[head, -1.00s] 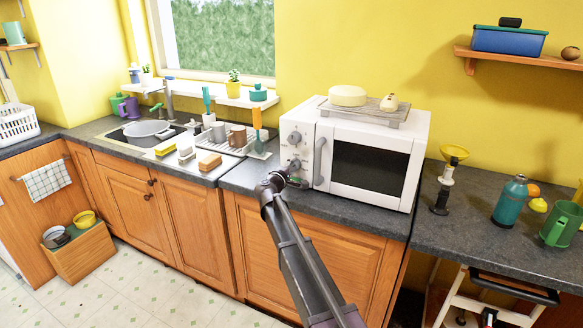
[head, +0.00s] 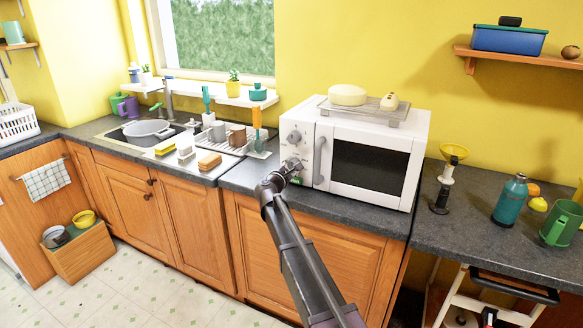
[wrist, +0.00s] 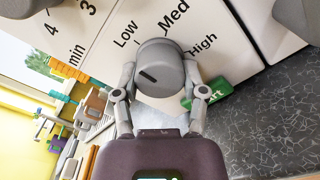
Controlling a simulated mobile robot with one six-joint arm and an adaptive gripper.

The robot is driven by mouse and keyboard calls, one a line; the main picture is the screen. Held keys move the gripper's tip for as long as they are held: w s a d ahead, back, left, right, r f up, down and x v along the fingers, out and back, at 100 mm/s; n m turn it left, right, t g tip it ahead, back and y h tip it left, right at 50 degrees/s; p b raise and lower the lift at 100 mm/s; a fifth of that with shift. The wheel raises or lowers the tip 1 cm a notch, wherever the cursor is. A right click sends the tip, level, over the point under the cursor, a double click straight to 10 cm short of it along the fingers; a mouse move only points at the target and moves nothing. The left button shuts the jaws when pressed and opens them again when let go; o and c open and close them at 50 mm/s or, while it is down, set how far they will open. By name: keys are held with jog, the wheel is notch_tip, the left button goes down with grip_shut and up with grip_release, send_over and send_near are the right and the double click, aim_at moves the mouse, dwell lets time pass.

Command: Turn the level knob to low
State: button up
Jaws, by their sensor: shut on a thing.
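The level knob (wrist: 165,55) is a grey round knob on the microwave's white front panel, with Low, Med and High printed around it. A dark mark sits on the left part of its face, on the Low side; I cannot tell exactly which label it points to. My gripper (wrist: 160,78) has a finger on each side of the knob and is shut on it. In the head view my gripper (head: 293,168) reaches the lower part of the microwave panel (head: 309,141) and mostly hides the knob.
A green start button (wrist: 208,96) sits close beside the right finger. A second knob (head: 296,137) is higher on the panel. The microwave door handle (head: 320,160) stands just right of the gripper. The dark worktop (head: 260,178) lies below.

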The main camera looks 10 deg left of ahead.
jog(key=shift+w, duration=0.1)
dwell(0.3)
jog(key=o, duration=1.1)
jog(key=shift+o, duration=0.2)
jog(key=v, duration=1.2)
